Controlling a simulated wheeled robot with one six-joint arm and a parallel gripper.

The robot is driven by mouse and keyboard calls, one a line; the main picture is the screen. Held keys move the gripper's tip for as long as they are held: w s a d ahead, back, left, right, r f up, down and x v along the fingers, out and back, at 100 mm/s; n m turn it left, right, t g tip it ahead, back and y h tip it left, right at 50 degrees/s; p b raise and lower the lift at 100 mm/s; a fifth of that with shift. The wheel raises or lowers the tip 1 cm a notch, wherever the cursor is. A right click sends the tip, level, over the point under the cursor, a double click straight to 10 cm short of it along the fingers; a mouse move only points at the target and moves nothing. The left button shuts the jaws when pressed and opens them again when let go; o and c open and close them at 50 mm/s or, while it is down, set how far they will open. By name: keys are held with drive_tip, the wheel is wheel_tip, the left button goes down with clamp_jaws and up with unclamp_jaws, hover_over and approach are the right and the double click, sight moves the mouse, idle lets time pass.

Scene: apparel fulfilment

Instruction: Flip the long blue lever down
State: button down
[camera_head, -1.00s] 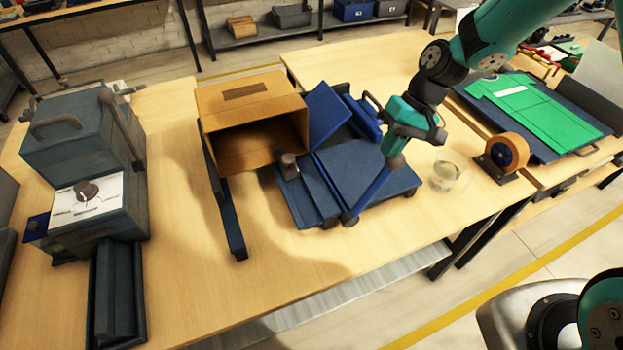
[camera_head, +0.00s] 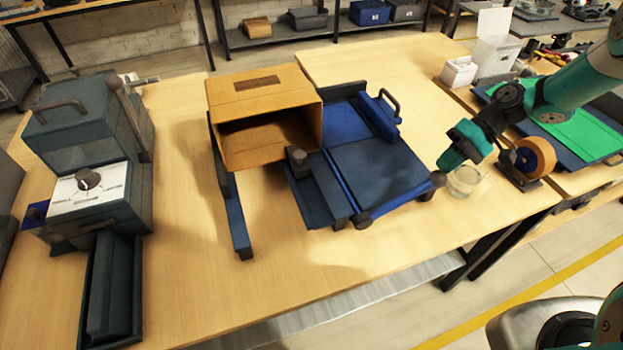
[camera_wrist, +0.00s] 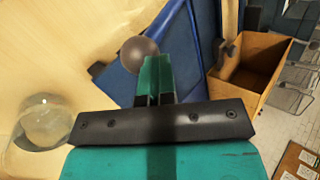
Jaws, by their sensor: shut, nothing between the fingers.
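The long blue lever (camera_head: 402,199) lies low along the front right edge of the blue folding fixture (camera_head: 375,165). It runs from a dark pivot near the front corner to a round dark knob (camera_head: 437,180) at its right end. The knob also shows in the wrist view (camera_wrist: 138,54), just left of the fingertips. My gripper (camera_head: 444,163) is shut and empty, just above and beside the knob; it also shows in the wrist view (camera_wrist: 155,62). I cannot tell whether the fingers touch the knob.
An open cardboard box (camera_head: 262,92) stands at the fixture's back left. A clear round dish (camera_head: 464,181) and a tape dispenser (camera_head: 535,158) are close to my gripper on the right. A grey press machine (camera_head: 85,150) stands at the left. The front middle of the table is clear.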

drive_tip(key=shift+d+f, duration=0.25)
drive_tip(key=shift+f, duration=0.35)
drive_tip(key=r+p, duration=0.1)
drive_tip(key=r, duration=0.1)
drive_tip(key=r+p, duration=0.2)
drive_tip(key=a+r+p, duration=0.1)
drive_tip(key=shift+w+r+p, duration=0.25)
drive_tip(key=shift+r+p, duration=0.05)
drive_tip(key=shift+r, duration=0.1)
drive_tip(key=w+d+r, duration=0.3)
drive_tip(key=d, duration=0.5)
drive_tip(key=shift+w+d+r, duration=0.15)
drive_tip(key=shift+w+d, duration=0.1)
